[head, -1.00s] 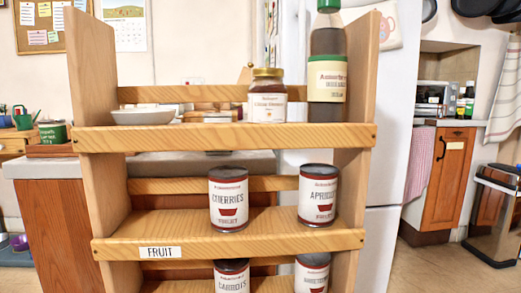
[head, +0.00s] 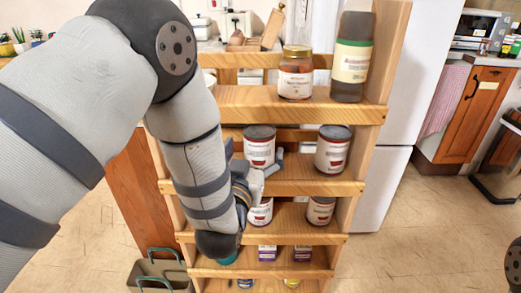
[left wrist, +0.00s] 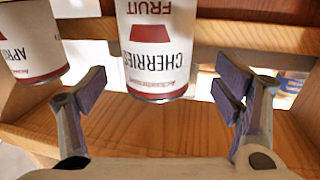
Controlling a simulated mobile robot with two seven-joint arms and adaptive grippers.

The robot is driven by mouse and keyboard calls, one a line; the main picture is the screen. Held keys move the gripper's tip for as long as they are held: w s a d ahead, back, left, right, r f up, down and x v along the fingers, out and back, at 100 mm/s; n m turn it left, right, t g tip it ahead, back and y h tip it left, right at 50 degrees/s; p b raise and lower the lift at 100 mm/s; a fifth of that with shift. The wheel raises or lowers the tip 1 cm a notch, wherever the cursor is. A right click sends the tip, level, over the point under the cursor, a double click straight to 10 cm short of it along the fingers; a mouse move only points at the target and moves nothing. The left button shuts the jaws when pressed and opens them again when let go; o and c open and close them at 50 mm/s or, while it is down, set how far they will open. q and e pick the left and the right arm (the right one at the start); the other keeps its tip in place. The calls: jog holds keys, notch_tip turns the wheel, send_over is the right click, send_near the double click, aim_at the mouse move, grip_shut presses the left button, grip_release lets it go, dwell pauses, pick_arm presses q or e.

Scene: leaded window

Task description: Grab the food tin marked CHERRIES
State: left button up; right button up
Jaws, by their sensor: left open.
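The CHERRIES tin (head: 259,140), white with a red band, stands upright at the left of the fruit shelf in the head view. In the left wrist view, which is upside down, the same tin (left wrist: 157,45) shows its label. My left gripper (head: 257,166) is in front of the tin at the shelf; its forearm covers the shelf's left part. In the left wrist view my left gripper (left wrist: 165,88) is open, its fingers apart to either side of the tin's line, not closed on it. My right gripper is not in view.
The APRICOTS tin (head: 332,155) stands close beside, to the right. A jar (head: 295,75) and a bottle (head: 351,60) stand on the shelf above. Two more tins (head: 320,210) stand on the shelf below. A bin with green handles (head: 158,274) is on the floor.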

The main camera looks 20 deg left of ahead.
pick_arm(q)
jog(key=w, duration=0.5)
jog(key=shift+r, duration=0.1)
jog(key=shift+s+r, duration=0.1)
jog(key=shift+r, duration=0.05)
jog(key=c, duration=1.7)
